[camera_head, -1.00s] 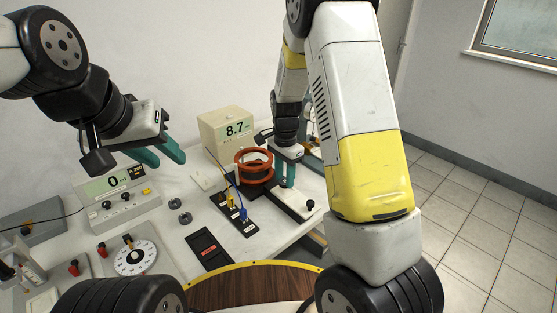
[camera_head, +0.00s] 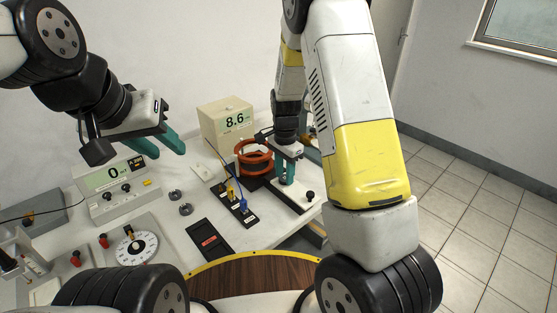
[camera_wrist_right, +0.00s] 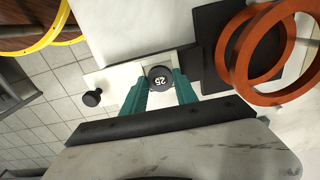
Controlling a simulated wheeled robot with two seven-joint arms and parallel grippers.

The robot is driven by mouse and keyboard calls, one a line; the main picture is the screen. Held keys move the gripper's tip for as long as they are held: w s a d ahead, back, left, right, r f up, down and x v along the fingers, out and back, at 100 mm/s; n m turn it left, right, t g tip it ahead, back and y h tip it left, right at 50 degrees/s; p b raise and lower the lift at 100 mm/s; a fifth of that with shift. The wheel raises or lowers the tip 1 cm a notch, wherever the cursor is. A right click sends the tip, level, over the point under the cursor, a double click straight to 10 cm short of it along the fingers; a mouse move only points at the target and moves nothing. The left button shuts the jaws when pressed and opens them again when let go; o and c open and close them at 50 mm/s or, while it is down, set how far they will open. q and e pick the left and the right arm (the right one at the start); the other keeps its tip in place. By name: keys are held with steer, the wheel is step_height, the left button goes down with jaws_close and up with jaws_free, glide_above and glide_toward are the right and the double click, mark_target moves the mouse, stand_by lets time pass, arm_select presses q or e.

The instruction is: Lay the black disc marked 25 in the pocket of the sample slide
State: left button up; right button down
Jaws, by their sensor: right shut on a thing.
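The black disc marked 25 (camera_wrist_right: 160,78) is between the teal fingers of my right gripper (camera_wrist_right: 160,88), which is shut on it. The disc's marked face shows in the right wrist view. The white sample slide (camera_wrist_right: 125,76) with a black knob (camera_wrist_right: 92,98) lies just beneath the disc; the pocket is not visible, and I cannot tell whether the disc touches the slide. In the head view my right gripper (camera_head: 287,172) is over the slide (camera_head: 292,193), beside the coils; the disc is hidden there. My left gripper (camera_head: 170,158) is open and empty above the bench.
Red-orange coils (camera_head: 254,158) stand right beside the slide. Two dark discs (camera_head: 180,202), a black panel (camera_head: 208,240), a dial (camera_head: 136,250) and a cabled terminal strip (camera_head: 236,208) occupy the bench.

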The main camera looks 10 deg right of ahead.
steer(key=shift+f, duration=0.15)
stand_by(0.4)
steer(key=c, duration=0.9)
jaws_free()
steer(key=shift+c, duration=0.3)
steer(key=c, duration=0.4)
steer(key=shift+c, duration=0.2)
steer(key=shift+r, duration=2.25)
